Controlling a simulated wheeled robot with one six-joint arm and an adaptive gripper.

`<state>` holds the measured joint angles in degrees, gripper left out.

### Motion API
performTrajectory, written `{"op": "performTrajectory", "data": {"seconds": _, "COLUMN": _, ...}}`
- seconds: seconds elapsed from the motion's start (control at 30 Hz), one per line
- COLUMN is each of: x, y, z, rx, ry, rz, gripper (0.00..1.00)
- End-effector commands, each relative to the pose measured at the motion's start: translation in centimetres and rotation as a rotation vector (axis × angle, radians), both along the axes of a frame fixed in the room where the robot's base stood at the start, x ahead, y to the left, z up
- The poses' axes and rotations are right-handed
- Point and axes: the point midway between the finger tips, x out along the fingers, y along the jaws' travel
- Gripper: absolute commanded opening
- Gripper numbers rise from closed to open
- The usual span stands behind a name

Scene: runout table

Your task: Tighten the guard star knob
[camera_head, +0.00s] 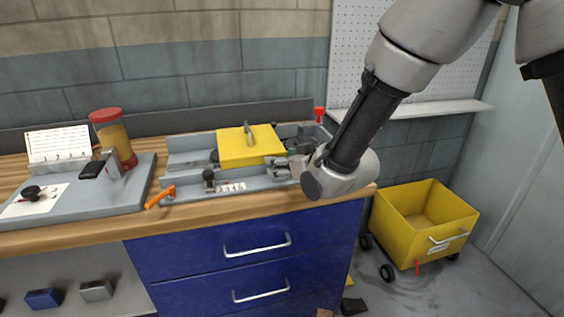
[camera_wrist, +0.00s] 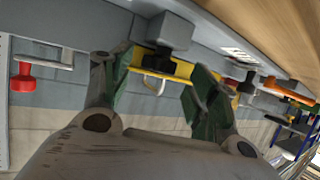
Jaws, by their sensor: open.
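The yellow guard (camera_head: 252,146) with a grey handle sits over the grey runout fixture. It also shows in the wrist view (camera_wrist: 178,69). My gripper (camera_head: 293,165) is at the guard's right front end, its fingers partly hidden by my wrist. In the wrist view, my gripper (camera_wrist: 163,72) is open, with green-lined fingers apart. A dark knob-like part (camera_wrist: 155,57) below a grey block (camera_wrist: 172,31) shows between the fingers; I cannot tell its star shape or whether they touch it. A black knob (camera_head: 209,175) stands on the front rail, left of my gripper.
An orange lever (camera_head: 160,197) juts from the rail's left end. A red knob (camera_head: 319,112) stands at the back right. A grey plate (camera_head: 140,190) with a red-capped jar (camera_head: 108,132) lies left. A yellow cart (camera_head: 400,228) stands on the floor at right.

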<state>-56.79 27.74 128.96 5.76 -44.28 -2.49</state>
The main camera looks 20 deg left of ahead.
Motion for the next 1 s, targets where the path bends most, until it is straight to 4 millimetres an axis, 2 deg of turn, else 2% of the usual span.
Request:
{"op": "performTrajectory", "data": {"seconds": 0.13, "x": 0.65, "y": 0.79, "z": -0.46, "rx": 0.0, "ry": 0.0, "rz": 0.0, "gripper": 0.59}}
{"op": "performTrajectory", "data": {"seconds": 0.4, "x": 0.76, "y": 0.91, "z": -0.47, "rx": 0.0, "ry": 0.0, "rz": -0.001, "gripper": 0.59}}
{"op": "performTrajectory", "data": {"seconds": 0.6, "x": 0.76, "y": 0.89, "z": -0.47, "rx": 0.0, "ry": 0.0, "rz": -0.001, "gripper": 0.23}}
{"op": "performTrajectory", "data": {"seconds": 0.67, "x": 0.76, "y": 0.89, "z": -0.46, "rx": 0.0, "ry": 0.0, "rz": -0.001, "gripper": 0.14}}
{"op": "performTrajectory", "data": {"seconds": 1.0, "x": 0.65, "y": 1.03, "z": -0.41, "rx": 0.002, "ry": 0.0, "rz": -0.038, "gripper": 0.14}}
